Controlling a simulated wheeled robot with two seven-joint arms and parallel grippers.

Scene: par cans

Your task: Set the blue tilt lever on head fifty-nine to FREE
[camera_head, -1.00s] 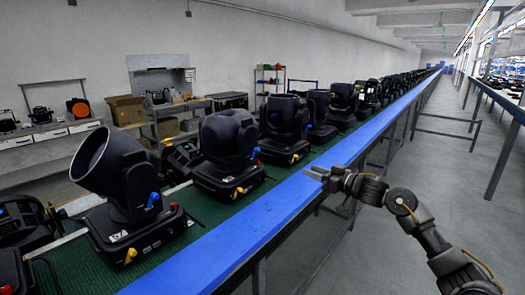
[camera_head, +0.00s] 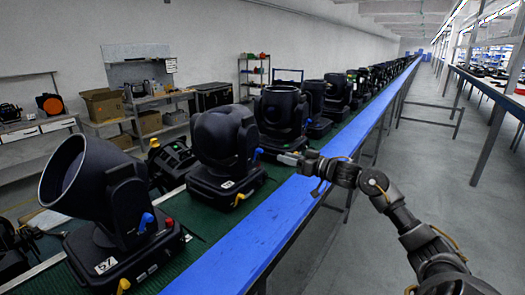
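A row of black moving heads stands on the green belt. The nearest head (camera_head: 95,205) carries a label that seems to read 57, with a blue lever (camera_head: 146,221) on its side. The second head (camera_head: 222,150) has a label too small to read surely, so I cannot confirm which is fifty-nine. Its blue lever (camera_head: 257,154) shows on its right side, beside the yoke. My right gripper (camera_head: 284,158) is just right of that lever, pointing left at it, with a small gap between them in the picture. Its finger opening is unclear. My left gripper is out of view.
More heads, such as the third head (camera_head: 280,108), continue along the belt (camera_head: 195,232). A blue rail (camera_head: 262,222) edges the belt on my side. The grey floor (camera_head: 425,170) on the right is open. A bench with cardboard boxes (camera_head: 103,104) stands at the back left.

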